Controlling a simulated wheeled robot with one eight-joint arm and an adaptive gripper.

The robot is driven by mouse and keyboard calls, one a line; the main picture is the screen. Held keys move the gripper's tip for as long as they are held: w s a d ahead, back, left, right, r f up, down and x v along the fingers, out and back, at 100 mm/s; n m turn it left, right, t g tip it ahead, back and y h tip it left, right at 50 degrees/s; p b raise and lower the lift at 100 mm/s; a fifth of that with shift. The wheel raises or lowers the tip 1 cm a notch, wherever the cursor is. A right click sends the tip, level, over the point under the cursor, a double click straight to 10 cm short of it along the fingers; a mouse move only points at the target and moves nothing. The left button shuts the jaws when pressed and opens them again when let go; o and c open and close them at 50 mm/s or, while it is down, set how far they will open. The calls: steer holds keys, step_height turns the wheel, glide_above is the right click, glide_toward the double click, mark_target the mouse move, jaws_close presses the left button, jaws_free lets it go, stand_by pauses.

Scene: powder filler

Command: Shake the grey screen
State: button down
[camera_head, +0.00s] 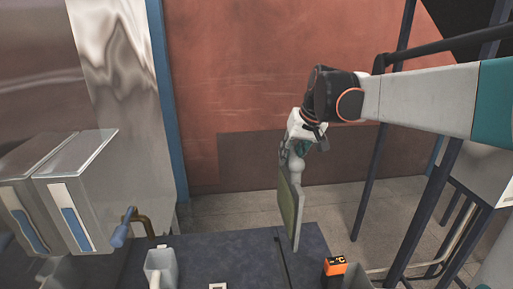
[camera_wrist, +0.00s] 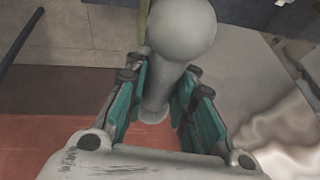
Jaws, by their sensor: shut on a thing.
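The grey screen (camera_head: 290,207) is a flat panel with a greenish face and a pale grey rim, seen in the head view. It hangs upright, almost edge-on, below my gripper (camera_head: 296,158), near the back edge of the dark table. My gripper is shut on the screen's pale grey handle, which has a round knob at its end. In the wrist view the green fingers of my gripper (camera_wrist: 160,95) close on both sides of the handle (camera_wrist: 183,35). The panel is mostly hidden in the wrist view.
The dark blue table (camera_head: 215,255) lies below. A pale grey container (camera_head: 160,268) and a black and orange device (camera_head: 335,267) stand at its front. A blue-handled lever (camera_head: 122,228) and metal boxes (camera_head: 75,190) are at the left. Dark frame bars (camera_head: 420,220) stand at the right.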

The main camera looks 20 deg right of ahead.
step_height(320, 180, up, 12)
steer(key=p, duration=0.8)
steer(key=shift+s, duration=0.15)
stand_by(0.4)
steer(key=shift+f, duration=0.15)
